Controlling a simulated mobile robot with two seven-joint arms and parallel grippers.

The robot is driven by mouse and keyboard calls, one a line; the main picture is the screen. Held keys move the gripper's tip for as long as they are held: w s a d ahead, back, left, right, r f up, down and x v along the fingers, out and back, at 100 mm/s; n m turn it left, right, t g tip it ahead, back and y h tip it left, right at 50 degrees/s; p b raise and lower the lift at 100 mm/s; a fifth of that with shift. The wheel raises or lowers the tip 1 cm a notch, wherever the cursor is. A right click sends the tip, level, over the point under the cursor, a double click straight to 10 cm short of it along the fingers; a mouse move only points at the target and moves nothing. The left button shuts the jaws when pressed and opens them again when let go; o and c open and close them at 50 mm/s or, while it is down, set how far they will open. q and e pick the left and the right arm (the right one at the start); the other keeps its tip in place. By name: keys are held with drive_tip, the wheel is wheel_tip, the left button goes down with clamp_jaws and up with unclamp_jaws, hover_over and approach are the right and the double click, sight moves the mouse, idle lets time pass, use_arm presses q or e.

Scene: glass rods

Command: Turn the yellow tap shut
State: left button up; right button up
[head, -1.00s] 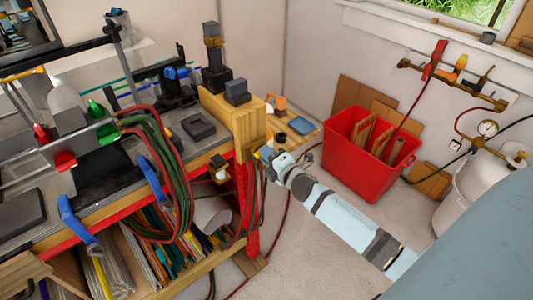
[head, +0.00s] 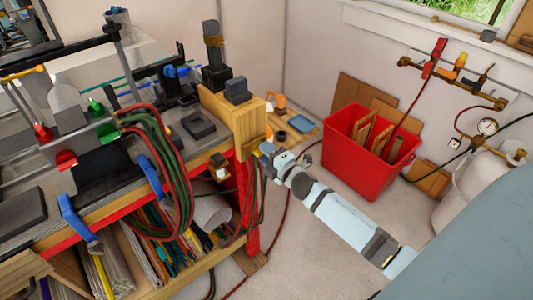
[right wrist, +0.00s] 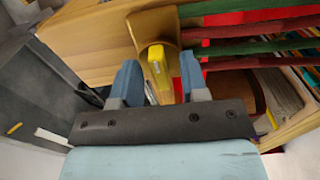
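The yellow tap handle (right wrist: 158,70) shows in the right wrist view as a flat yellow lever in front of a brass-coloured rounded part. My right gripper (right wrist: 160,84) is open, with one blue finger on each side of the lever. Gaps show between the lever and both fingers. In the head view my right gripper (head: 265,151) is beside the end of the wooden block on the bench, and the tap there is mostly hidden by the gripper. My left gripper is not in view.
Red and green hoses (head: 172,165) hang from the bench, close to my right gripper; they also cross the right wrist view (right wrist: 250,30). A red bin (head: 366,160) stands on the floor behind my arm. A wall manifold (head: 455,82) has red and orange-yellow handles.

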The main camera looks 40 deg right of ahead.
drive_tip(key=s+d+b, duration=0.1)
drive_tip(key=s+b, duration=0.1)
drive_tip(key=s, duration=1.1)
drive_tip(key=shift+s, duration=0.4)
drive_tip(key=s+a+f+m+g+y+p, duration=0.1)
drive_tip(key=s+a+f+m+g+p, duration=0.2)
drive_tip(key=s+a+m, duration=0.3)
drive_tip(key=s+a+f+m+g+y+p, duration=0.1)
drive_tip(key=s+a+f+m+g+p, duration=0.3)
drive_tip(key=a+m, duration=0.5)
drive_tip(key=s+a+f, duration=0.1)
drive_tip(key=s+a, duration=0.1)
drive_tip(key=a, duration=0.1)
drive_tip(key=shift+s+a+f, duration=0.2)
drive_tip(key=shift+f, duration=0.05)
